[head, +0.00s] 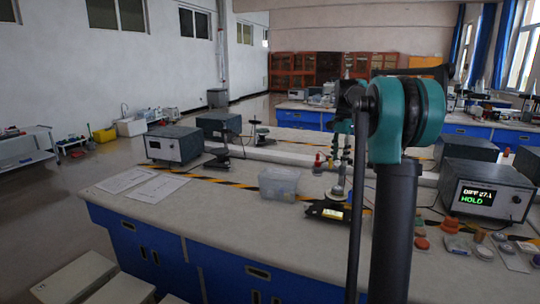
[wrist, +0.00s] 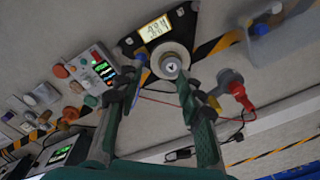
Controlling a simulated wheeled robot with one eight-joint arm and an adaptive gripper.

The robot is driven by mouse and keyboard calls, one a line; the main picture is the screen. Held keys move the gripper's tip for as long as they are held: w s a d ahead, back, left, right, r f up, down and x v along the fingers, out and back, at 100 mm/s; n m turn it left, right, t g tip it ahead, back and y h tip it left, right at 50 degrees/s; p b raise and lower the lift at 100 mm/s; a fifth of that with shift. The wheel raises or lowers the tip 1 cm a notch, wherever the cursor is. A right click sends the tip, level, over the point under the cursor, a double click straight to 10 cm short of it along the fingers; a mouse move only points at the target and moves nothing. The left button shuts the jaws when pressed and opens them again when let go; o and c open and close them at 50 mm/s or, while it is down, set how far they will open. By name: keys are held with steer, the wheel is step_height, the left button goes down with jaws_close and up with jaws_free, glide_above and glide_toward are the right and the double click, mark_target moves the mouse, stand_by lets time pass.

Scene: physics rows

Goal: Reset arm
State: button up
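My arm (head: 400,110) rises in the right half of the head view, with teal joints and a dark link. My gripper (wrist: 160,82) shows in the wrist view with two dark green fingers spread apart and nothing held between them. Beyond the fingertips is a small black scale (wrist: 183,20) with a lit display and a round pan. A small silver round piece (wrist: 171,66) sits on the pan. The scale also shows on the bench in the head view (head: 318,211). The gripper's fingers are not clear in the head view.
A clear plastic box (head: 279,183) stands left of the scale on the bench. A dark instrument reading HOLD (head: 486,190) stands at the right, with several small pots near it. Papers (head: 128,180) and another instrument (head: 174,145) are at the left.

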steer(key=s+a+f+n+t, duration=0.1)
steer(key=s+f+n, duration=0.3)
steer(key=s+f, duration=0.5)
steer(key=s+a+f+n+t, duration=0.1)
steer(key=s+a+f+n, duration=0.3)
steer(key=s+f, duration=0.5)
steer(key=s+a+f+n+t, duration=0.1)
steer(key=s+a+f+n, duration=0.2)
steer(key=s+f, duration=0.5)
steer(key=s+n, duration=0.1)
steer(key=s, duration=0.9)
steer(key=shift+s+f+n+t, duration=0.3)
steer(key=shift+s+f+t, duration=0.05)
steer(key=shift+f+t, duration=0.05)
